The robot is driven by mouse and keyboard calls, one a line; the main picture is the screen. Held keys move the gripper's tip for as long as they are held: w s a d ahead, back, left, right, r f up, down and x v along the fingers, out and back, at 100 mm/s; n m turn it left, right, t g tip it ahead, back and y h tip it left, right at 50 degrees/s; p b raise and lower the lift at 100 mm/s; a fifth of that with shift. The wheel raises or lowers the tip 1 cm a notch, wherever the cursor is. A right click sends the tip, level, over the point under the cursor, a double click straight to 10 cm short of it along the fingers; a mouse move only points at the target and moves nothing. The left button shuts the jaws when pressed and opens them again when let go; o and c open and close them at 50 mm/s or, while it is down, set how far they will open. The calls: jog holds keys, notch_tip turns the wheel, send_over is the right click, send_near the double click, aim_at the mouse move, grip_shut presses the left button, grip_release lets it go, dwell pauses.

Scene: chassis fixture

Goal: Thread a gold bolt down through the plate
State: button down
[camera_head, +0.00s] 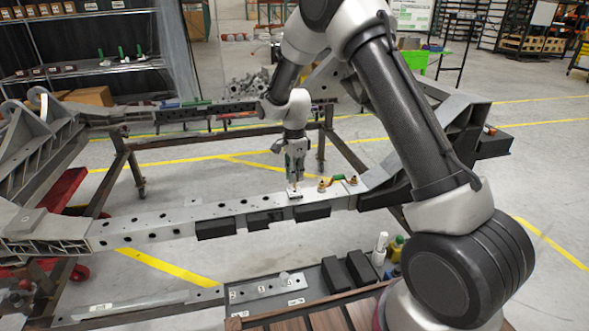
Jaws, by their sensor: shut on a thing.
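My gripper (294,182) points straight down over the long grey chassis beam (165,221), right of the beam's middle. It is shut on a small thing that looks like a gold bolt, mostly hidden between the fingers. A small light plate (296,196) lies on the beam's top just under the fingertips. I cannot tell whether the bolt's tip touches the plate or is in a hole. Two other gold bolts, one near (323,185) and one farther right (352,180), stand on the beam to the right of my gripper.
A green-handled item (338,178) lies between the two standing bolts. Black blocks (265,222) line the beam's front face. A tray in front holds a perforated metal strip (268,287), black blocks (348,270) and a white bottle (380,248). Shelving stands at the back left.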

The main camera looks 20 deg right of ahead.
jog(key=shift+f, duration=0.35)
jog(key=shift+f, duration=0.5)
jog(key=shift+f, duration=0.2)
jog(key=shift+f, duration=0.55)
jog(key=shift+f, duration=0.1)
dwell(0.5)
jog(key=n, duration=0.5)
jog(key=shift+s+n, duration=0.1)
jog(key=shift+n, duration=0.3)
jog(key=n, duration=0.4)
jog(key=shift+f+n, duration=0.15)
jog(key=shift+n, duration=0.15)
